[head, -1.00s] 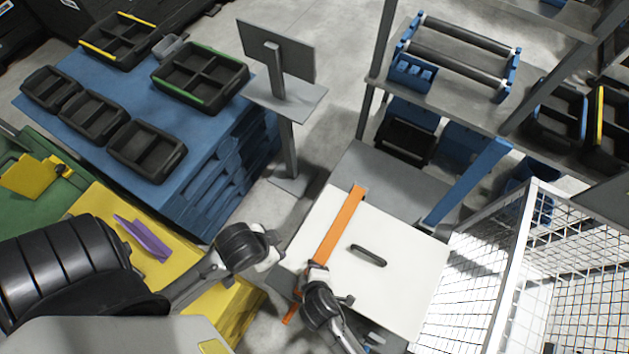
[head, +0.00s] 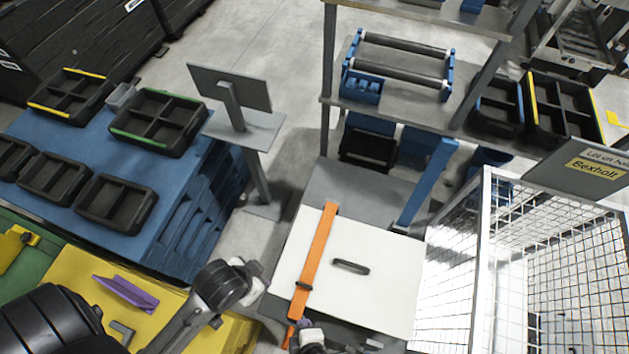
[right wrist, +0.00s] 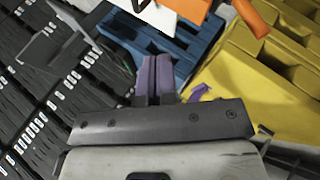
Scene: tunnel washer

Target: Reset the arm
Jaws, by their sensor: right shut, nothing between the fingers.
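My right gripper (right wrist: 156,68) shows in the right wrist view with its two purple fingers together and nothing between them. It is clear of any object as far as I can tell. In the head view only a bit of my right arm shows at the bottom edge, beside the lower end of an orange strap (head: 318,247). The strap lies across a white panel (head: 377,289) with a dark handle (head: 350,267). My left arm comes in from the lower left, over the yellow surface; I cannot make out its gripper.
A purple piece (head: 125,293) lies on the yellow surface (head: 72,270). Black trays (head: 117,203) stand on a blue platform (head: 60,145). A grey stand (head: 238,120), a shelf rack (head: 400,108) and a white wire cage (head: 483,250) surround the panel. Bare floor shows behind the stand.

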